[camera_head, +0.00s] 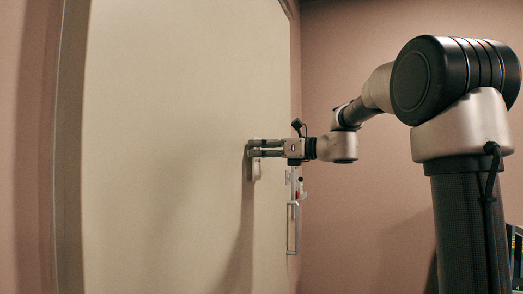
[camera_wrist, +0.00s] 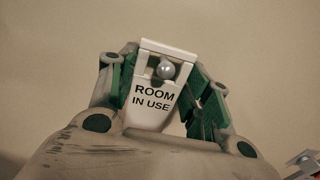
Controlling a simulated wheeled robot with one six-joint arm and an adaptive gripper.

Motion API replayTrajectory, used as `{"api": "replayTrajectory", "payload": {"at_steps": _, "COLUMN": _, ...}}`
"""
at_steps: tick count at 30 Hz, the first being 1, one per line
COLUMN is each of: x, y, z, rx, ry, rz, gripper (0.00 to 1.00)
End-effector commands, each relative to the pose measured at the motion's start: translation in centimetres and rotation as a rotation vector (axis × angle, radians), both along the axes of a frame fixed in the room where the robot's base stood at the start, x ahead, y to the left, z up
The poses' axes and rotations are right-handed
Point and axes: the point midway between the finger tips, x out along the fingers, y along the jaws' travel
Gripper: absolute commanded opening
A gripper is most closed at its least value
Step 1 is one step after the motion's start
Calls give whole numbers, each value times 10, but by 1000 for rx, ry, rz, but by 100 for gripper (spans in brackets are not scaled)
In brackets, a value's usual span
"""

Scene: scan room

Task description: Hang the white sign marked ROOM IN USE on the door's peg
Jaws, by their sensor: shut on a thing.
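The white sign (camera_wrist: 151,101) marked ROOM IN USE is between the green-padded fingers of my gripper (camera_wrist: 165,72) in the wrist view, which is shut on it. The sign has an open frame at its top. The rounded grey end of the peg (camera_wrist: 166,71) shows inside that opening, below the top bar. I cannot tell whether the bar rests on the peg. In the head view my gripper (camera_head: 251,148) is close against the pale door (camera_head: 170,90), and the sign (camera_head: 257,171) shows as a small pale piece just below the fingers.
A long upright door handle (camera_head: 294,227) is below and right of my gripper, near the door's right edge. A pinkish wall (camera_head: 390,60) stands behind. The door face left of my gripper is bare. Dark equipment (camera_head: 516,250) shows at the lower right edge.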

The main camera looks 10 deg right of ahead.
Motion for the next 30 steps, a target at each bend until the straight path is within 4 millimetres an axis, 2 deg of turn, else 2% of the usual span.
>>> {"api": "replayTrajectory", "payload": {"at_steps": 4, "x": 0, "y": 0, "z": 0, "rx": 0, "ry": 0, "rz": 0, "gripper": 33}}
{"api": "replayTrajectory", "payload": {"at_steps": 5, "x": 0, "y": 0, "z": 0, "rx": 0, "ry": 0, "rz": 0, "gripper": 54}}
{"api": "replayTrajectory", "payload": {"at_steps": 8, "x": 0, "y": 0, "z": 0, "rx": 0, "ry": 0, "rz": 0, "gripper": 73}}
{"api": "replayTrajectory", "payload": {"at_steps": 9, "x": 0, "y": 0, "z": 0, "rx": 0, "ry": 0, "rz": 0, "gripper": 74}}
{"api": "replayTrajectory", "payload": {"at_steps": 20, "x": -2, "y": -4, "z": 0, "rx": -1, "ry": -1, "rz": -1, "gripper": 74}}
{"api": "replayTrajectory", "payload": {"at_steps": 23, "x": -9, "y": -14, "z": 1, "rx": -1, "ry": -1, "rz": -3, "gripper": 74}}
{"api": "replayTrajectory", "payload": {"at_steps": 30, "x": -40, "y": -58, "z": 0, "rx": -1, "ry": -1, "rz": -5, "gripper": 74}}
